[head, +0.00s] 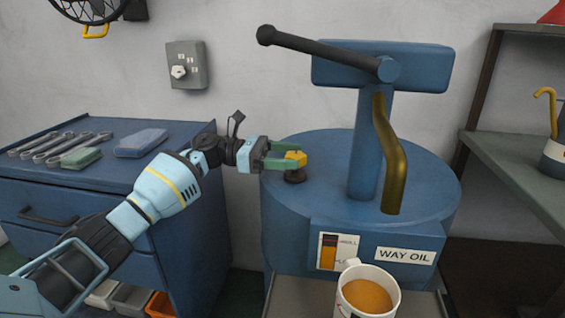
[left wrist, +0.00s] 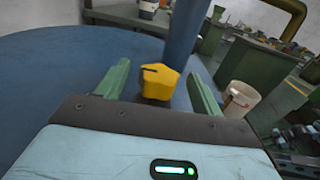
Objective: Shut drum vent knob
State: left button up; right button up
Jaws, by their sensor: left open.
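The yellow vent knob (head: 296,157) sits on a dark round base (head: 294,175) on top of the blue drum (head: 325,145), near its left rim. My left gripper (head: 288,156) is open, its green fingers level with the knob. In the left wrist view the knob (left wrist: 158,82) stands between the two open fingers (left wrist: 158,88), with a gap to each. A dark line marks the knob's top. The drum bears a "WAY OIL" label (head: 404,256) and a pump with a black handle (head: 315,46) and a brass spout (head: 389,160). My right gripper is not in view.
A mug of orange-brown liquid (head: 366,292) stands on a tray in front of the drum. A blue cabinet (head: 100,195) with wrenches stands at left. A grey shelf (head: 515,160) with an oil can is at right. The pump column (head: 363,150) rises right of the knob.

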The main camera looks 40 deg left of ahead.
aim_at(287, 156)
pick_arm(q)
jog(key=r, duration=0.3)
jog(key=shift+s+d+r, duration=0.1)
jog(key=shift+s+d, duration=0.15)
jog(key=shift+s, duration=0.15)
jog(key=s+d+r, duration=0.1)
jog(key=s+d, duration=0.7)
jog(key=s, duration=0.4)
jog(key=shift+s+r+p, duration=0.25)
jog(key=shift+s+p, duration=0.05)
jog(key=shift+p, duration=0.1)
jog(key=shift+d, duration=0.1)
